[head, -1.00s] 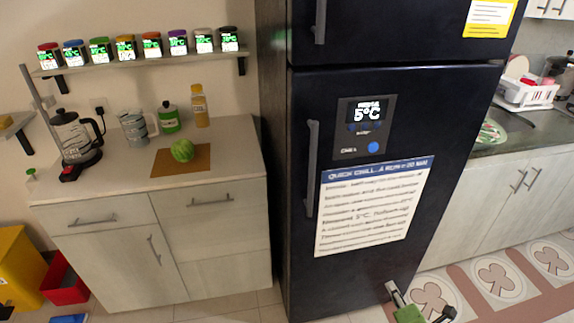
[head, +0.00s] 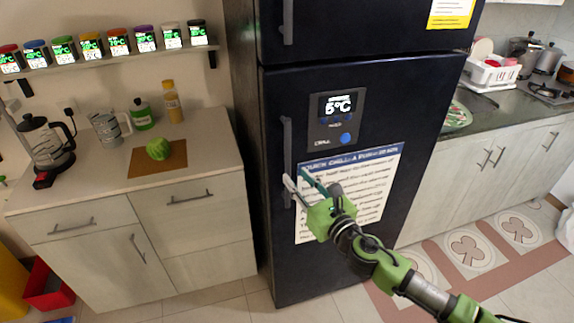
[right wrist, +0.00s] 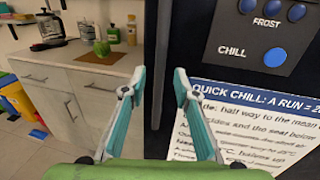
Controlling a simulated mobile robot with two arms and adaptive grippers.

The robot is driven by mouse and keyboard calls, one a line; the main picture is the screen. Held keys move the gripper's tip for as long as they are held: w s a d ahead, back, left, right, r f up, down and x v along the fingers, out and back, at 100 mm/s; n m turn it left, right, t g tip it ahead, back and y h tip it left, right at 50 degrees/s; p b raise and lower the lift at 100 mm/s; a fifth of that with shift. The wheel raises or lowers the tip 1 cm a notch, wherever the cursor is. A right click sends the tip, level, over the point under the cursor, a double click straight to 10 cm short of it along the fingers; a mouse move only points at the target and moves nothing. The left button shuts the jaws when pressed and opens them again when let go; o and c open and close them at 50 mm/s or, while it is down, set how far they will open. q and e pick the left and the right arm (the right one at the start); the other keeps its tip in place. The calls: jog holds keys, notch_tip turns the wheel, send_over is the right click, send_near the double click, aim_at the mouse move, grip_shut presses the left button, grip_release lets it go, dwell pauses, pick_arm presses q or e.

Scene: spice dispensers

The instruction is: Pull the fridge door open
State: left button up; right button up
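The fridge (head: 400,105) is dark, with its lower door (head: 280,250) shut. A long grey vertical handle (head: 287,135) runs along the left edge of that door. My right gripper (head: 296,178) is open in front of the handle's lower part, fingertips pointing toward the door. In the right wrist view the two teal fingers of the gripper (right wrist: 160,82) stand apart, with the dark fridge side (right wrist: 170,40) behind the gap. My left gripper is not in view.
A sheet of text (head: 375,180) is on the door. Tiled floor (head: 225,300) in front is free.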

aim_at(289, 169)
jog(key=x, duration=0.6)
grip_shut()
